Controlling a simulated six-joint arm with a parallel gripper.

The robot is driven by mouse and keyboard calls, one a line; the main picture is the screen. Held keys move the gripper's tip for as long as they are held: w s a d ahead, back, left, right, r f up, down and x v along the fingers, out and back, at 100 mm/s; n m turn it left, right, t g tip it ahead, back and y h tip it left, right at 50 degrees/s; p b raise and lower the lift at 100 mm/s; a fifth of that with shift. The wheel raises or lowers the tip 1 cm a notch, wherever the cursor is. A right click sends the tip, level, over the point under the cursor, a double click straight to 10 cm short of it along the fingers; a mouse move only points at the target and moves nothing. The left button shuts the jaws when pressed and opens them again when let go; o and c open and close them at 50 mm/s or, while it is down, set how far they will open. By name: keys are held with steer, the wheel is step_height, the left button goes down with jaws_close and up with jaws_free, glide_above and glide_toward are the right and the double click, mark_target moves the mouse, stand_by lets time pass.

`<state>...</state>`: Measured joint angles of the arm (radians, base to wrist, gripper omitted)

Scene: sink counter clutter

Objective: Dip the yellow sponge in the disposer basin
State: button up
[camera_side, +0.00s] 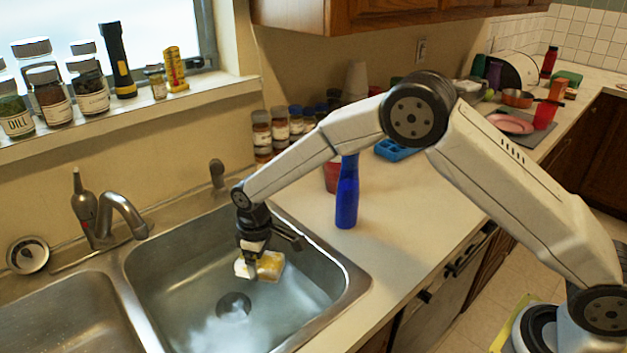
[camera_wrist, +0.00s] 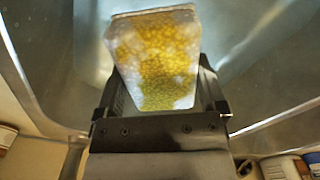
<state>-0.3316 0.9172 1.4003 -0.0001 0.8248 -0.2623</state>
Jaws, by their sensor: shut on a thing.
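My gripper (camera_side: 252,262) is shut on the yellow sponge (camera_side: 268,266), which has white patches on it. It holds the sponge over or in the right-hand basin (camera_side: 175,262), the one with a dark round drain in its floor. The basin looks to have water in it; I cannot tell whether the sponge touches the water. In the wrist view the sponge (camera_wrist: 155,60) sits between the two fingers of my gripper (camera_wrist: 160,85) and hides part of the basin behind it.
A second basin (camera_side: 70,318) lies to the left, with the faucet (camera_side: 122,215) behind the divider. A blue bottle (camera_side: 347,192) stands on the counter right of the basin. Spice jars (camera_side: 262,130) stand behind it. The counter's front right is clear.

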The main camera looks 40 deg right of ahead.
mark_target(271, 315)
steer(key=shift+f, duration=7.8)
steer(key=shift+s+d, duration=0.1)
steer(key=shift+s, duration=0.1)
steer(key=shift+s+d, duration=0.1)
steer(key=shift+s, duration=0.25)
steer(key=shift+w, duration=0.3)
steer(key=shift+w+a, duration=0.2)
steer(key=shift+w, duration=0.05)
steer(key=shift+s+d, duration=0.1)
steer(key=shift+s, duration=0.1)
steer(key=shift+s+d, duration=0.1)
steer(key=shift+s, duration=0.25)
